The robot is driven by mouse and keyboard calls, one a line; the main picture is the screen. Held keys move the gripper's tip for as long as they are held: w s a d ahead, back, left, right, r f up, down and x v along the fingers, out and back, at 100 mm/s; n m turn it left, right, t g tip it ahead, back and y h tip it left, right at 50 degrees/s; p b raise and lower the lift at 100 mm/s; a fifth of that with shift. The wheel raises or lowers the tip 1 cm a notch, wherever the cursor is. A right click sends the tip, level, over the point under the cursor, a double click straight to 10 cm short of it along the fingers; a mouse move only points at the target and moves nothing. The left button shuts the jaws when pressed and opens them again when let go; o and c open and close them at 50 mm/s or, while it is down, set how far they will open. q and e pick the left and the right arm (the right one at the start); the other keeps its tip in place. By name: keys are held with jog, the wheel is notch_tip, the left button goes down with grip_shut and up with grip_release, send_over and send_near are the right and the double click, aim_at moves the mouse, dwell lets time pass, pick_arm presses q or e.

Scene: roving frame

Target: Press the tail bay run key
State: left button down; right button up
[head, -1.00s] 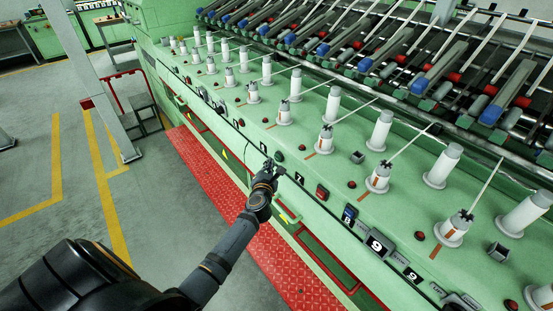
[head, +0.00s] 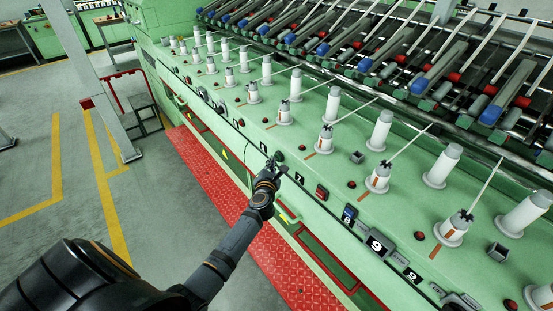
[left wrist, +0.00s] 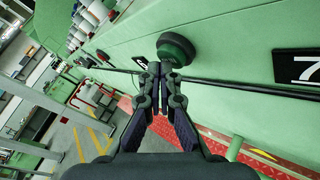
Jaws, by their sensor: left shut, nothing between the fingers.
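A round dark green push key (left wrist: 176,48) sits on the pale green front of the machine in the left wrist view. It also shows in the head view (head: 279,156), just past my left fingertips. My left gripper (left wrist: 160,70) is shut and empty, its fingertips at the lower left edge of the key. I cannot tell whether they touch it. In the head view my left gripper (head: 272,165) reaches in from the lower left to the machine's front edge. My right gripper is not in view.
A black plate with a white 7 (left wrist: 300,67) is right of the key. A red key (head: 322,192) sits further along the front. A dark cable (left wrist: 230,85) runs below the green key. Rows of white bobbins (head: 379,130) stand on the machine. A red tread plate (head: 215,180) lies below.

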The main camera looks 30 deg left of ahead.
pick_arm(q)
jog(key=shift+w+d, duration=0.1)
jog(key=shift+w, duration=0.15)
jog(key=shift+s, duration=0.15)
dwell(0.4)
jog(key=shift+s+a+p, duration=0.35)
jog(key=shift+s, duration=0.3)
jog(key=s, duration=0.1)
jog(key=s+a, duration=0.1)
jog(key=s, duration=0.1)
jog(key=s+a+p, duration=0.1)
jog(key=shift+s, duration=0.3)
dwell(0.6)
